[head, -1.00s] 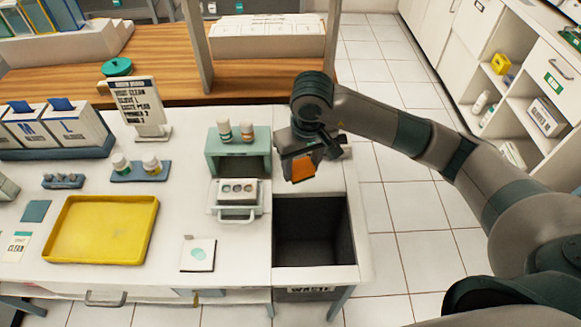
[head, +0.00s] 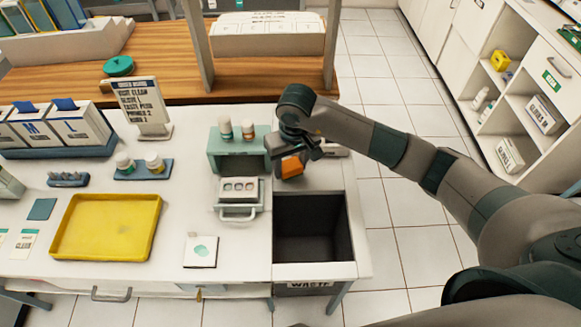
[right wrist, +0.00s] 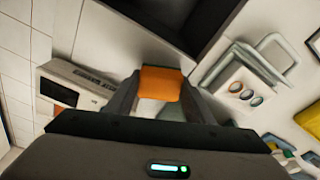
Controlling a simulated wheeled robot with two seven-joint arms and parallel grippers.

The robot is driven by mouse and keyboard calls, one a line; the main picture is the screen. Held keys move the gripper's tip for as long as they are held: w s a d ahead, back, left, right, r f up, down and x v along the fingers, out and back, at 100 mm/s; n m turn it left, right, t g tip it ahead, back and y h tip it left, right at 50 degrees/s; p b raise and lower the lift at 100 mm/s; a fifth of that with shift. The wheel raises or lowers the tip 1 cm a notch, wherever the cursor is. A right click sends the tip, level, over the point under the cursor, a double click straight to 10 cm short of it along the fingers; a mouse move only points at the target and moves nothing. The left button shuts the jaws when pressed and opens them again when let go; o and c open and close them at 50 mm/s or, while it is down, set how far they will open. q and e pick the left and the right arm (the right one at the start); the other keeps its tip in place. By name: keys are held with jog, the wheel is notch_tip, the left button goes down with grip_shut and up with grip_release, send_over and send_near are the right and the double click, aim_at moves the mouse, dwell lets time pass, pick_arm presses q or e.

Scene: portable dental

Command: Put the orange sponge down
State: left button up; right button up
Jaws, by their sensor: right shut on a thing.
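The orange sponge (head: 292,166) is held between the fingers of my right gripper (head: 299,152), over the white counter top behind the waste opening. In the right wrist view the orange sponge (right wrist: 160,84) sits between the two dark fingers of the right gripper (right wrist: 160,98), with pale counter around it. I cannot tell whether the sponge touches the counter. The left gripper is not in view.
The dark waste bin opening (head: 312,225) lies in front of the sponge. A green box (head: 222,162) with two bottles and a small drawer unit (head: 238,190) stand to its left. A white device (right wrist: 80,87) stands close by. A yellow tray (head: 105,226) lies further left.

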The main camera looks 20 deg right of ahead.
jog(key=shift+f, duration=0.95)
jog(key=shift+f, duration=0.3)
jog(key=o, duration=0.9)
jog(key=shift+r, duration=0.15)
